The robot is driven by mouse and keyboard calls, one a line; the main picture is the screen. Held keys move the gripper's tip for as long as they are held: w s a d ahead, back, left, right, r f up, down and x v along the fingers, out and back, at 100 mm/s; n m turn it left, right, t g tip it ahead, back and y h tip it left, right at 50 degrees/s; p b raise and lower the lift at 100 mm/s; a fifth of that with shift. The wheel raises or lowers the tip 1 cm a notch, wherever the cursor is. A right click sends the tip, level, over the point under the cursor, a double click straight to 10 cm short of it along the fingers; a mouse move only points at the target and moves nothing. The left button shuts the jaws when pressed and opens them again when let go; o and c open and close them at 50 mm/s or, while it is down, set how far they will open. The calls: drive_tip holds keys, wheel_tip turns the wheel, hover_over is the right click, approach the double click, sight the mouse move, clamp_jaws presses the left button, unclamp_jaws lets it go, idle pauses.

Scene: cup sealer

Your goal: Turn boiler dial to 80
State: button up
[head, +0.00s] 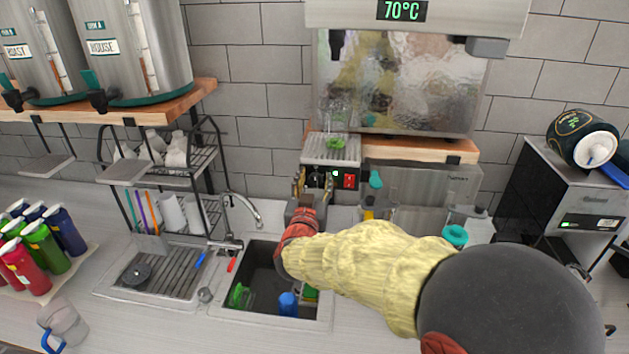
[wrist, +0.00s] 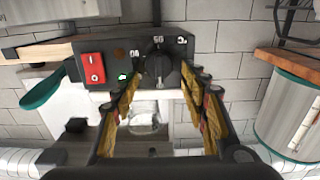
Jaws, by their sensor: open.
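The boiler dial (wrist: 157,66) is a round black knob on a dark panel, with small white numbers around it that are hard to read for certain. My gripper (wrist: 163,82) is open, with its yellow-padded fingers on either side of the dial's front. I cannot tell whether they touch it. In the head view my gripper (head: 313,188) is at the black control panel (head: 341,169) under the boiler and partly hides the dial. The boiler display (head: 402,11) reads 70°C.
A red switch (wrist: 93,69) and a green light sit beside the dial. The sink (head: 260,270) lies below my arm. A metal shelf with cups (head: 176,148) stands left, and a teal-lidded container (head: 454,237) stands right.

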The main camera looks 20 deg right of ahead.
drive_tip(key=shift+c, duration=0.9)
clamp_jaws()
drive_tip(key=shift+f+m+b, duration=0.1)
drive_tip(key=shift+m+b, duration=0.3)
drive_tip(key=shift+b, duration=0.25)
drive_tip(key=m+b, duration=0.1)
drive_tip(key=b, duration=0.1)
drive_tip(key=m+b, duration=0.3)
drive_tip(key=b, duration=0.1)
drive_tip(key=shift+s+d+f+m+b, duration=0.15)
drive_tip(key=shift+d+f+m+b, duration=0.1)
drive_tip(key=shift+d+m+b, duration=0.1)
drive_tip(key=m+b, duration=0.4)
drive_tip(key=b, duration=0.1)
drive_tip(key=shift+s+d+f, duration=0.1)
drive_tip(key=shift+d+f, duration=0.05)
drive_tip(key=shift+d, duration=0.05)
drive_tip(key=shift+m+b, duration=1.15)
drive_tip(key=shift+d, duration=0.1)
